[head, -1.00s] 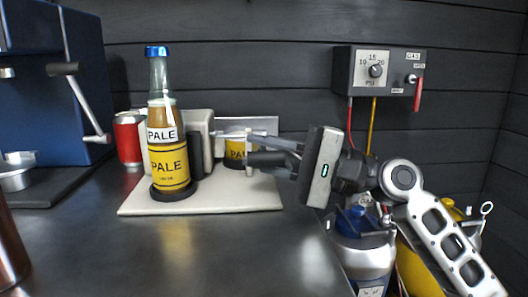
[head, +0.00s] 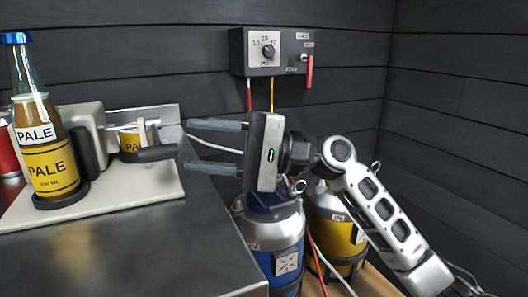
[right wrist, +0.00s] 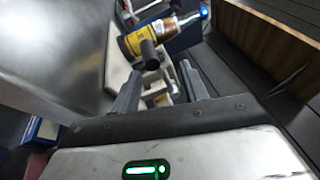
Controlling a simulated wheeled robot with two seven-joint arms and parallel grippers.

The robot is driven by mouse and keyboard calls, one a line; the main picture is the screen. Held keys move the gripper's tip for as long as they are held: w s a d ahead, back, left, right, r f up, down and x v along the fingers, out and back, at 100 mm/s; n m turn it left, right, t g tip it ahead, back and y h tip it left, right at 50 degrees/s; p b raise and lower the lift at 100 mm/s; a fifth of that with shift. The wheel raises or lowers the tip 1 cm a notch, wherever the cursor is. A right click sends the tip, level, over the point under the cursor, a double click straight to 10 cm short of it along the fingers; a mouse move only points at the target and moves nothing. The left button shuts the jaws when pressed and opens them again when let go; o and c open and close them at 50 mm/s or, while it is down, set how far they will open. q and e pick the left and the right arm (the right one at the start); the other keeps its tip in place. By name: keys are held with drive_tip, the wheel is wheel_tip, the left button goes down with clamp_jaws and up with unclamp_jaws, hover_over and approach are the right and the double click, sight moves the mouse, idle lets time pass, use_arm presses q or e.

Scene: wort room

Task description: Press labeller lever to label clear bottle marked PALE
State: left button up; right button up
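The clear bottle (head: 34,118) stands upright on the labeller's pale base (head: 115,208) at the far left of the head view. It has a blue cap, amber contents, a white PALE tag and a yellow PALE label. My left gripper is out of view.
A regulator box (head: 270,52) with a red handle hangs on the dark wall. Blue (head: 272,235) and yellow (head: 335,228) gas cylinders stand beyond the counter's right edge, with hoses. A red can (head: 8,160) is partly visible at far left. The front counter (head: 120,265) is clear.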

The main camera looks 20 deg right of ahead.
drive_tip(key=v, duration=0.9)
drive_tip(key=shift+c, duration=0.3)
